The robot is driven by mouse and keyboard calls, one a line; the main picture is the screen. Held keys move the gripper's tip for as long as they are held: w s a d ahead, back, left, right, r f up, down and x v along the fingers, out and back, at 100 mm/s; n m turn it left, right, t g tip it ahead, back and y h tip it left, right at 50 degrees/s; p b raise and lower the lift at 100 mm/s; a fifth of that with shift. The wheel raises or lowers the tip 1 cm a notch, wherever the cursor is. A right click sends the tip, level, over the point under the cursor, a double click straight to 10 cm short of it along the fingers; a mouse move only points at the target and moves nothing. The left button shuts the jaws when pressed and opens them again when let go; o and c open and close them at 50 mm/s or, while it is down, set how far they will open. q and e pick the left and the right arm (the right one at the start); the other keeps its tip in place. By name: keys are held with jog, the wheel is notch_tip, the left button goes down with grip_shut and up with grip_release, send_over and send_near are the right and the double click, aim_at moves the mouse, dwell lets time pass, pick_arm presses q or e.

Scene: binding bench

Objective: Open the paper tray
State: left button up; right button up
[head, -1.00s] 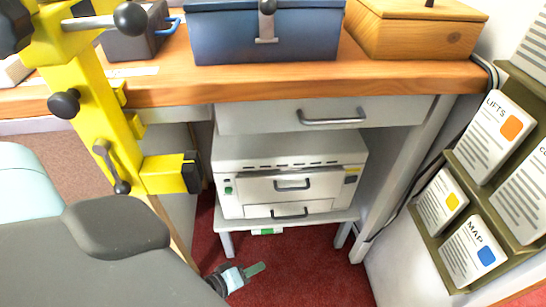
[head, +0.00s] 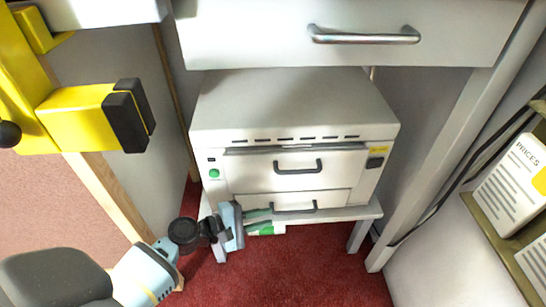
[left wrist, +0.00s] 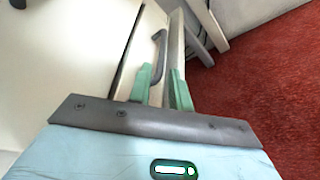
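A white printer-like machine (head: 290,120) stands on a low shelf under the bench. Its lower front panel, the paper tray (head: 335,198), is closed and has a dark bar handle (head: 295,208). My left gripper (head: 270,219) is at the left end of this handle, with its green fingers pointing right. In the left wrist view the fingers (left wrist: 163,80) are apart and nothing is gripped. The handle (left wrist: 158,50) shows just beyond the fingertips, roughly in line with the gap; I cannot tell whether they touch. My right gripper is not in view.
An upper panel with its own handle (head: 298,167) is above the tray. A bench drawer (head: 350,40) hangs overhead. A yellow clamp-like fixture (head: 85,115) is at the left, and a card rack (head: 500,215) at the right. Red carpet in front is free.

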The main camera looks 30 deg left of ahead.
aim_at(286, 213)
pick_arm(q)
jog(key=b+x, duration=0.1)
jog(key=x, duration=0.5)
jog(key=shift+w+a+f+b, duration=0.1)
jog(key=shift+f+b, duration=0.15)
jog(key=shift+b, duration=0.1)
jog(key=shift+x, duration=0.85)
jog(key=shift+r, duration=0.1)
grip_shut()
